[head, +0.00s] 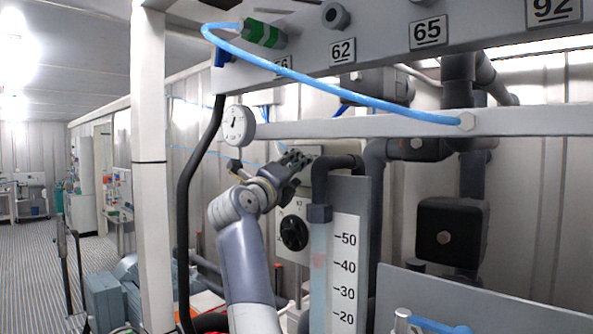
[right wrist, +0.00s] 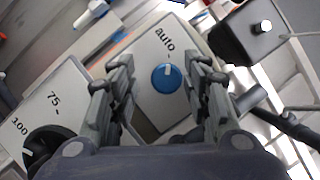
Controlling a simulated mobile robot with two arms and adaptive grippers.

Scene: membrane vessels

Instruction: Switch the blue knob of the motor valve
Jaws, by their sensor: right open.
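The blue knob (right wrist: 166,80) sits on a pale panel (right wrist: 150,112) in the right wrist view. Its white mark points up toward the dash beside the word "auto". My right gripper (right wrist: 165,85) is open, with one finger on each side of the knob. A gap shows between the knob and each finger; I cannot tell the distance in depth. In the head view my right gripper (head: 296,160) reaches up to a pale box (head: 306,152) on the wall side. The blue knob is hidden there. My left gripper is in neither view.
A black dial (head: 294,232) is below my gripper, also at lower left in the wrist view (right wrist: 55,150). A grey pipe (head: 320,185) and scaled panel (head: 345,255) stand close right. A gauge (head: 238,125) and black hose (head: 188,190) are left. A rail (head: 360,124) crosses above.

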